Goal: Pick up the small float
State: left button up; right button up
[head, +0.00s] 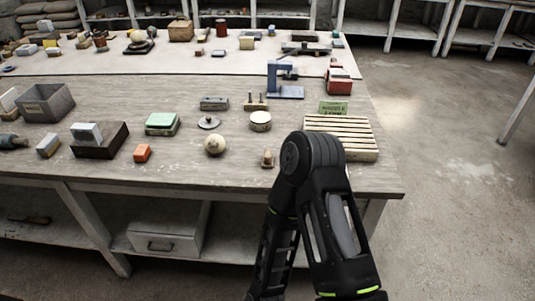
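I cannot tell for certain which item is the small float. One candidate is a small flat plate with raised parts (255,102), at the middle of the table left of the green sign. Another is a flat grey disc with a knob (208,122) just left of it. Both lie free on the wooden table (190,174). A black arm of mine, bent, rises at the front right edge and hides part of the table there. Neither of my grippers shows in the head view.
A pale sphere (215,145), an orange block (142,153) and a small pointed piece (267,159) stand near the front edge. A slatted rack (350,150) is behind my arm. A blue clamp-like stand (285,82) is farther back. Open floor lies to the right.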

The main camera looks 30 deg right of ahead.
aim_at(269, 158)
jog(key=z, duration=1)
